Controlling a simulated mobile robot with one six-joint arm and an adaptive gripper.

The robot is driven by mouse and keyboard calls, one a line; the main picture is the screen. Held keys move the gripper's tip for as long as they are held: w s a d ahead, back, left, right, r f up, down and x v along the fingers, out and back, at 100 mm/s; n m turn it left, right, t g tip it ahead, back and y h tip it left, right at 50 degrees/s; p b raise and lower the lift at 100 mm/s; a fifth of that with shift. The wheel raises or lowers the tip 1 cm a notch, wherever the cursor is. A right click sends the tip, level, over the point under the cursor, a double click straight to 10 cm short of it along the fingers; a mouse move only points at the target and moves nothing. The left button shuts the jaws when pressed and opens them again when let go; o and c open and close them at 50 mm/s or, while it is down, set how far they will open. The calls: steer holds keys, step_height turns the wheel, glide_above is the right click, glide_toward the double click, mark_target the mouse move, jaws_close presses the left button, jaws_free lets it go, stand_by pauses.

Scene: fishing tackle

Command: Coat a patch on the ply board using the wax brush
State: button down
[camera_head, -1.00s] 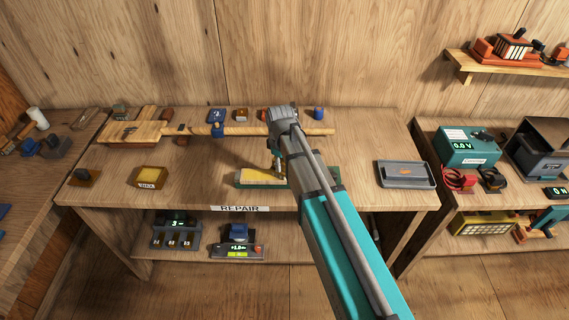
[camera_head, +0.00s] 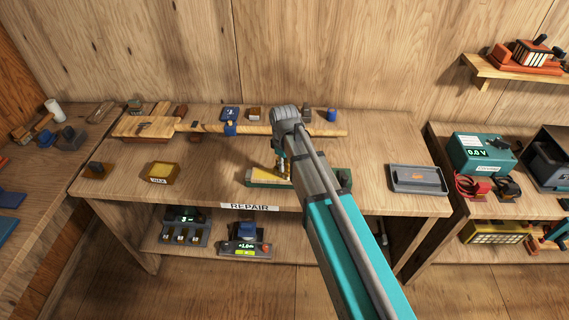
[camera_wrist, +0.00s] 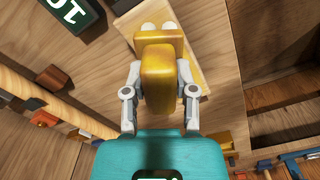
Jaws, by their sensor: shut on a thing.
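The ply board (camera_head: 263,175) lies in a green-edged holder near the front middle of the repair bench, partly hidden by my arm. It also shows in the wrist view (camera_wrist: 195,59) as a pale strip behind the brush. My gripper (camera_wrist: 158,76) is shut on the wax brush (camera_wrist: 159,48), a golden-yellow block with two pale round parts at its far end. In the head view the brush is mostly hidden behind my arm, low over the board. I cannot tell whether its end touches the board. Any coat on the board is unclear.
A yellow box (camera_head: 160,173) stands on the bench to the left, and a grey tray (camera_head: 417,191) lies to the right. A long wooden rod (camera_head: 255,129) and several small blocks run along the back. The bench between box and board is clear.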

steer(key=shift+d, duration=0.1)
steer(key=shift+d, duration=1.9)
steer(key=shift+r, duration=0.2)
step_height(320, 180, up, 6)
steer(key=p, duration=0.6)
steer(key=shift+f, duration=0.1)
step_height(320, 180, up, 3)
steer(key=p, duration=0.3)
steer(key=shift+f, duration=0.15)
